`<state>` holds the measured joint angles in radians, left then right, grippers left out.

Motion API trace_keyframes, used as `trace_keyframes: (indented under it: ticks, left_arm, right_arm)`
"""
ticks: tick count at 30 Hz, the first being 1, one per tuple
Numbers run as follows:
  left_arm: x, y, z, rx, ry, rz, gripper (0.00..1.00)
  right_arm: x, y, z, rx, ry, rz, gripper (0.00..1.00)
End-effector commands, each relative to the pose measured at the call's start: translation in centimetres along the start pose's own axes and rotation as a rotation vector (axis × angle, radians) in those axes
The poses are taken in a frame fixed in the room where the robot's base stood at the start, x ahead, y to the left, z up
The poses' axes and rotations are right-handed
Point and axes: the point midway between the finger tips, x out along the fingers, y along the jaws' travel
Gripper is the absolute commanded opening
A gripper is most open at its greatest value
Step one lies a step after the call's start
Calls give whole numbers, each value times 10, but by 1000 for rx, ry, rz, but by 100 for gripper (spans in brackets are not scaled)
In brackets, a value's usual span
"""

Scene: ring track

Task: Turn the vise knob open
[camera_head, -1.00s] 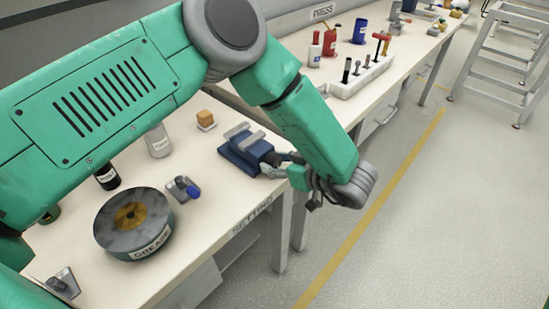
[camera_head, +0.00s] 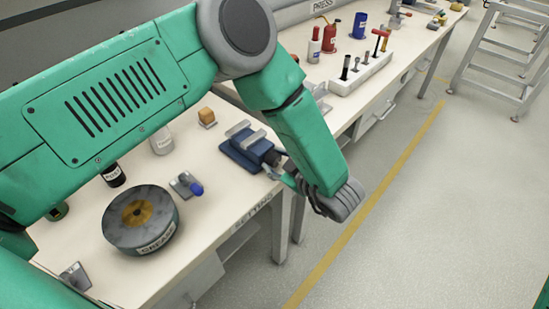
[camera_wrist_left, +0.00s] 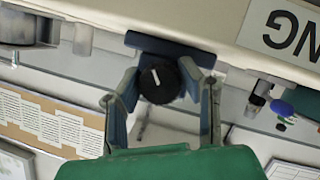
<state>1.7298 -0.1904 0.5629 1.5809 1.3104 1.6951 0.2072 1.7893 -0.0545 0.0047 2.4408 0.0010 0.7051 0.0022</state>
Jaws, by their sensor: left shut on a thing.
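The blue vise (camera_head: 248,146) with grey jaws sits at the front edge of the workbench. Its black round knob (camera_wrist_left: 159,82) with a white mark faces my left wrist camera; the mark is tilted a little from upright. My left gripper (camera_wrist_left: 163,85) has its two fingers on either side of the knob and is shut on it. In the head view my left gripper (camera_head: 284,169) reaches the vise's front end, and my forearm and wrist hide part of the fingers.
A grey grease tin (camera_head: 140,220), a small blue-knobbed fixture (camera_head: 188,187) and an orange block (camera_head: 206,115) stand on the bench. A white tool rack (camera_head: 362,74) stands beyond my arm. The floor (camera_head: 430,220) at right is clear.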

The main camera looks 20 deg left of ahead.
Motion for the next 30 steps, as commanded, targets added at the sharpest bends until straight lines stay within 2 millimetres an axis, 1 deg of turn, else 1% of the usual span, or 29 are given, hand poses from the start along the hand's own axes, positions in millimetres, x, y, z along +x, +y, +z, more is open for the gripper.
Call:
trace_keyframes:
  ticks: [1, 8, 9, 10, 18, 22, 26, 30]
  left_arm:
    - [-4, -1, 4, 3, -12, 1, 4]
    - [-4, -2, 4, 4, -13, 1, 4]
    - [-4, -2, 4, 5, -13, 1, 43]
    - [-4, -2, 4, 5, -12, 1, 53]
    - [0, -1, 1, 2, -7, -1, 53]
    - [-4, -1, 1, 2, -7, 0, 53]
    - [-22, -1, 1, 2, -7, 2, 53]
    - [-53, -1, 3, 4, -8, 3, 53]
  right_arm:
    - [0, 0, 0, 0, 0, 0, 28]
    - [0, 0, 0, 0, 0, 0, 28]
    - [0, 0, 0, 0, 0, 0, 28]
    - [0, 0, 0, 0, 0, 0, 28]
    - [0, 0, 0, 0, 0, 0, 28]
    - [-1, -1, 2, 0, 2, 1, 28]
    - [-1, -1, 2, 0, 3, 2, 28]
    - [-1, 0, 2, 0, 3, 0, 28]
